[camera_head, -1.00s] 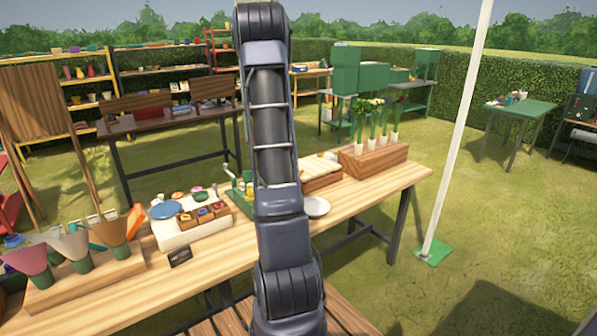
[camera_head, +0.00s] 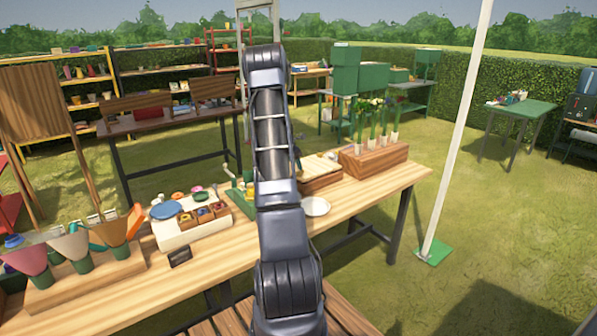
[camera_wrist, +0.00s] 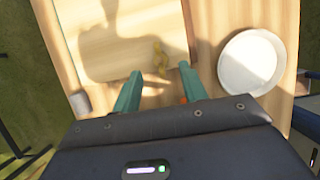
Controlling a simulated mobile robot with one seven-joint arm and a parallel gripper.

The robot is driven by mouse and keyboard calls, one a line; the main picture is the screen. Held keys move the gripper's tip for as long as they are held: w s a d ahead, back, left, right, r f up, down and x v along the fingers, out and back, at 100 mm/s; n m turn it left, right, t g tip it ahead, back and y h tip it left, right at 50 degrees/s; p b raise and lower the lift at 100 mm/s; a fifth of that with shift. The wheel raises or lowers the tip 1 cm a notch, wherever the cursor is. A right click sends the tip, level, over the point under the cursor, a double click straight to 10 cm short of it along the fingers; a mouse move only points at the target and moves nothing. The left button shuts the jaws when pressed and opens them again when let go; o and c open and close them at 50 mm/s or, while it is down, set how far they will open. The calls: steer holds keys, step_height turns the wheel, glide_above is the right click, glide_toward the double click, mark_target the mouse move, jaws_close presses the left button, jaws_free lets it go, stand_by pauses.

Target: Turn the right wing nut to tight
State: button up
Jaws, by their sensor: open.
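In the wrist view a small brass-coloured piece, looking like a wing nut (camera_wrist: 160,58), stands near the edge of a pale wooden board (camera_wrist: 115,35). My gripper (camera_wrist: 160,72) is open, its two teal fingers apart and empty. The wing nut shows between and just beyond the fingertips; I cannot tell the height gap or the nut's exact turn. Only one such nut is visible, so I cannot tell whether it is the right one. A shadow covers part of the board. In the head view my arm hides the gripper and the nut.
A white plate (camera_wrist: 252,62) lies right of the fingers, also in the head view (camera_head: 315,206). A small grey cylinder (camera_wrist: 80,103) is at left. On the workbench (camera_head: 215,262) stand a flower block (camera_head: 375,160), a white tray (camera_head: 180,238) and a cone holder (camera_head: 85,285).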

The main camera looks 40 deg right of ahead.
steer(key=shift+x, duration=2.3)
jaws_close()
